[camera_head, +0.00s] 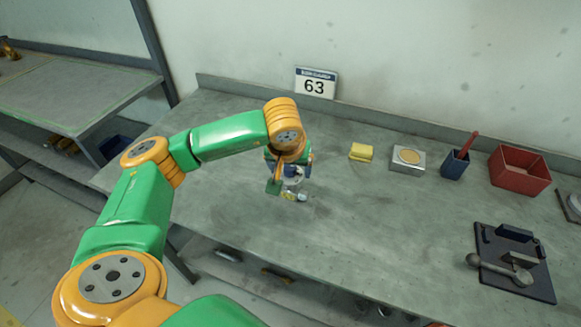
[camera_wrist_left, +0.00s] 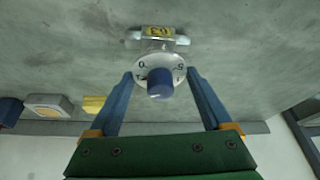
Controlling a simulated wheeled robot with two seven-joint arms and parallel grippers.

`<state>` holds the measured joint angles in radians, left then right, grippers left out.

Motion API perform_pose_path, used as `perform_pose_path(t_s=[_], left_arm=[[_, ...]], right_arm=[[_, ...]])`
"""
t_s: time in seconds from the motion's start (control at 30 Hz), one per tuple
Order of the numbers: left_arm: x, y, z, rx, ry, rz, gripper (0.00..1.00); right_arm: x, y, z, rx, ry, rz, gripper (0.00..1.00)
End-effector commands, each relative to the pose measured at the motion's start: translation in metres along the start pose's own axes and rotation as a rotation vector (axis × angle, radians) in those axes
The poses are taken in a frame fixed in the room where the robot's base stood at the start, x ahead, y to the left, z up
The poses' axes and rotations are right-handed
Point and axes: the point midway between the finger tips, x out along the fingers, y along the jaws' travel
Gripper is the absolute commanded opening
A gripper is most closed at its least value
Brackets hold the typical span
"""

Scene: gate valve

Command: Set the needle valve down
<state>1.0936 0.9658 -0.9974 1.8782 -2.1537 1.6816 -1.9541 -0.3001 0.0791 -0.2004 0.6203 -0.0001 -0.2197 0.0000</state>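The needle valve (camera_wrist_left: 157,60) has a white numbered dial, a blue knob facing the left wrist camera, a metal body and a yellow label. In the head view the needle valve (camera_head: 293,196) is low over or on the grey bench, partly hidden by the gripper. My left gripper (camera_head: 286,186) points down at it. Whether the valve's underside touches the bench cannot be told. My right gripper is not in view.
On the bench (camera_head: 350,235) stand a yellow block (camera_head: 361,152), a grey box with a tan disc (camera_head: 407,159), a blue cup (camera_head: 455,164) with a red tool, a red bin (camera_head: 519,170) and a dark tray (camera_head: 527,277) with a metal part. Bench around the valve is clear.

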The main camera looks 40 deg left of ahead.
Motion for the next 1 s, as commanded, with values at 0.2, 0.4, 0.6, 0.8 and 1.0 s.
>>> perform_pose_path(t_s=[0.2,0.4,0.6,0.8,1.0], left_arm=[[-0.001,0.000,0.000,0.000,0.000,0.000,1.00],[-0.015,0.001,-0.002,-0.002,0.004,0.004,1.00],[-0.068,0.001,-0.002,0.001,0.008,0.006,1.00],[-0.116,0.000,-0.003,0.001,0.005,0.001,1.00],[-0.123,0.000,-0.001,0.000,0.001,0.000,1.00]], right_arm=[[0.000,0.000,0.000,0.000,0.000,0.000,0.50],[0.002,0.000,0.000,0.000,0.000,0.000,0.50],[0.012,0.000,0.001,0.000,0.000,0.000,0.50],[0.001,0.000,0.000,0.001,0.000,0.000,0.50],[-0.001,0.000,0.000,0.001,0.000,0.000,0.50]])
